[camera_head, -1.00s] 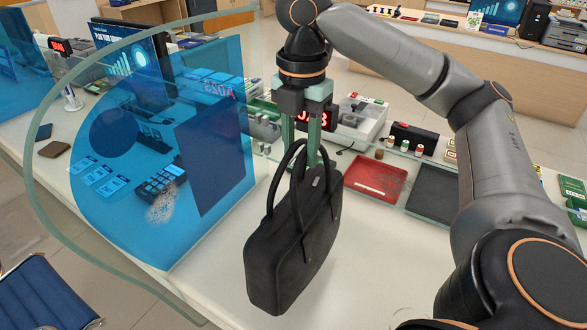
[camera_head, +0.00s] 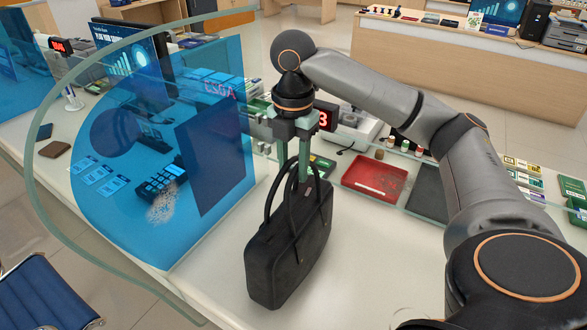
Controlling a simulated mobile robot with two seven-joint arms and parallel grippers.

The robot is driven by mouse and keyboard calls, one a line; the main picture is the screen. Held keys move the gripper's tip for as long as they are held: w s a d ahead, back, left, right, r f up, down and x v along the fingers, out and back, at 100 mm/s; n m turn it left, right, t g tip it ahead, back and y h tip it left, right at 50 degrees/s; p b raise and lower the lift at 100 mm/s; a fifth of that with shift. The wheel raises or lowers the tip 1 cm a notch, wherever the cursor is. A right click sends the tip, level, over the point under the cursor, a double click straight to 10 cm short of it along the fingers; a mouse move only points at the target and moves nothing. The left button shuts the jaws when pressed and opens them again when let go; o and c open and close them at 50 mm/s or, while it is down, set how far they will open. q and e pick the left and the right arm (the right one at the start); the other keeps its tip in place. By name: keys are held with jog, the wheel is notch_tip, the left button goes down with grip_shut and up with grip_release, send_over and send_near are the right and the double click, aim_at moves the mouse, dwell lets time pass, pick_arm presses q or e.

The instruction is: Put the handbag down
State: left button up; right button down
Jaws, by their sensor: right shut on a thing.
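The black handbag (camera_head: 288,252) is upright at the near part of the white counter (camera_head: 370,270), with its two handles raised. My right gripper (camera_head: 293,175) points straight down and is shut on the handles from above. The bag's base looks at or very close to the counter top; I cannot tell whether it touches. My left gripper is not in view.
A blue-tinted glass screen (camera_head: 100,185) with a curved edge stands close to the left of the bag. A red tray (camera_head: 375,178) and a dark tray (camera_head: 428,192) lie behind it. The counter right of the bag is clear. A blue chair (camera_head: 45,295) is at lower left.

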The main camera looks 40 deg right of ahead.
jog(key=shift+f, duration=0.55)
jog(key=shift+c, duration=2.4)
grip_release()
jog(key=shift+f, duration=0.2)
jog(key=shift+r, duration=0.1)
notch_tip(320, 180, up, 12)
